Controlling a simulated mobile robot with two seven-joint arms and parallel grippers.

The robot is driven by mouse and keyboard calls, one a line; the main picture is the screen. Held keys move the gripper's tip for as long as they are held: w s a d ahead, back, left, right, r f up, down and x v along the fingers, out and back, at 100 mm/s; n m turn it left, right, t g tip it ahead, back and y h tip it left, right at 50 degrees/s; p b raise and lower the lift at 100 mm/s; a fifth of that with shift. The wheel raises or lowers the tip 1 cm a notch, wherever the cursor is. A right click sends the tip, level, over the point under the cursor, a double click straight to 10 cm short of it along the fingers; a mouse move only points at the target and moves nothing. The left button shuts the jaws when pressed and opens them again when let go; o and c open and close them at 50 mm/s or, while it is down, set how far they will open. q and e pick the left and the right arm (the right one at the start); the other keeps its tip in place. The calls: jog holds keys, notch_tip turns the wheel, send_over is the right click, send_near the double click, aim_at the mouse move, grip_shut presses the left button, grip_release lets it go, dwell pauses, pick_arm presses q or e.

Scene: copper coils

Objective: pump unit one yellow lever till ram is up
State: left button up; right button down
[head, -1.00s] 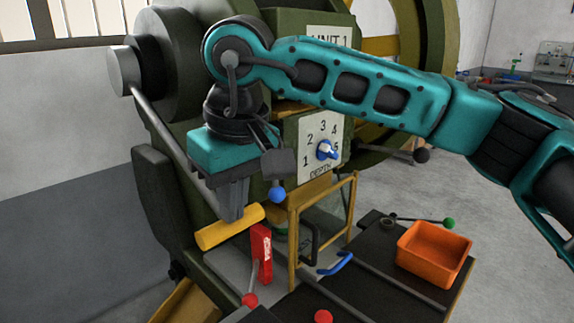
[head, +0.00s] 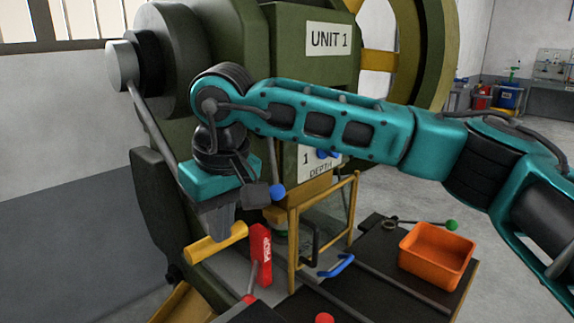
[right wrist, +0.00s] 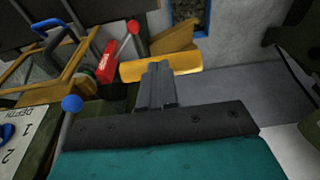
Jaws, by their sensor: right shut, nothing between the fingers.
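The yellow lever handle (head: 212,245) is a thick bar at the end of a long grey rod (head: 158,125) on the left side of the green press marked UNIT 1 (head: 329,39). My right gripper (head: 224,234) points down with its fingers shut and empty. Its fingertips are at the top of the handle and appear to rest on it. In the right wrist view the shut fingers (right wrist: 157,75) end against the yellow handle (right wrist: 185,63). I cannot make out the ram or its height behind the yellow-framed guard (head: 293,250). My left gripper is not in view.
A red PROP block (head: 260,255) stands just right of the handle. A blue knob (head: 278,192) is close beside my gripper. An orange bin (head: 437,255) sits on the dark table at right. Floor is clear at left.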

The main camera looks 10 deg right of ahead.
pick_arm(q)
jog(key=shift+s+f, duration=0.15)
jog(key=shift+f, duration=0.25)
pick_arm(e)
jog(key=shift+x, duration=1.15)
jog(key=shift+w, duration=0.15)
jog(key=shift+a+f, duration=0.1)
jog(key=shift+w+a+f+b, duration=0.45)
jog(key=shift+w+f, duration=0.2)
jog(key=shift+f, duration=0.15)
jog(key=shift+s+d+r+p, duration=0.45)
jog(key=shift+s+r, duration=0.2)
jog(key=shift+r, duration=0.25)
pick_arm(q)
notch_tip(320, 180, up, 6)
jog(key=p, duration=0.5)
jog(key=shift+p, duration=0.4)
pick_arm(e)
jog(key=s+d+v, duration=0.1)
jog(key=s+v, duration=0.1)
jog(key=v, duration=1.1)
jog(key=shift+d+f, duration=0.3)
jog(key=shift+f, duration=0.05)
